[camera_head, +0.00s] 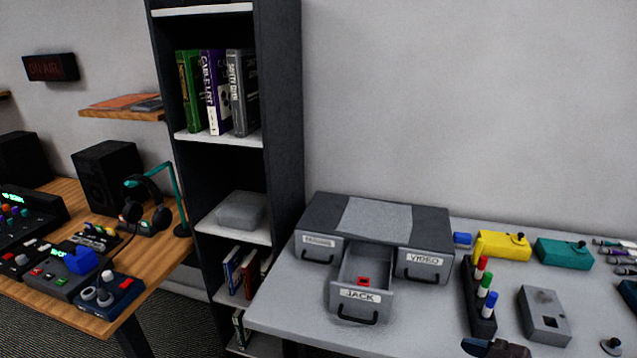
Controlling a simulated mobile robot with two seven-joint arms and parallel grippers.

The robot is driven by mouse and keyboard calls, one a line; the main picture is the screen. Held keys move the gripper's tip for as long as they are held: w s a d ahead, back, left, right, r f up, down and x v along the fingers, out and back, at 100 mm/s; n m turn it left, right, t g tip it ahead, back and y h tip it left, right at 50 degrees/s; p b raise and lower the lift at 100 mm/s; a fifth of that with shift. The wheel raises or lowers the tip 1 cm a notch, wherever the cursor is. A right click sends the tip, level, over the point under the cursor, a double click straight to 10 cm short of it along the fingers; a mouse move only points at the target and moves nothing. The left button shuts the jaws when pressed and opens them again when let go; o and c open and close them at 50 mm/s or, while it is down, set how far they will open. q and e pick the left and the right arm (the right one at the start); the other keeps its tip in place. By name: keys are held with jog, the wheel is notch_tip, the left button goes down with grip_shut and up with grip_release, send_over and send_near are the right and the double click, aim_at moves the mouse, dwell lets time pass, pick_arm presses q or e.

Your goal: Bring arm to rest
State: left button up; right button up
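No arm or gripper of mine can be made out in the head view. A grey drawer cabinet (428,219) stands on the grey table (275,300). Its middle drawer, labelled JACK (360,296), is pulled out, with a small red piece (363,281) inside. The left drawer (318,249) and the VIDEO drawer (424,264) are shut.
Right of the cabinet are a yellow box (502,246), a teal box (563,253), a grey box (545,316) and a dark rack (474,305) with coloured plugs. A dark item (497,349) is cut off below. A tall shelf (284,130) stands left.

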jog(key=s+d+f+m+t+h, duration=0.2)
jog(key=s+f+m+h, duration=0.6)
jog(key=f, duration=0.8)
jog(key=s+m, duration=0.2)
jog(key=s, duration=0.2)
jog(key=shift+d+f, duration=0.2)
jog(key=shift+f, duration=0.2)
jog(key=shift+w, duration=0.1)
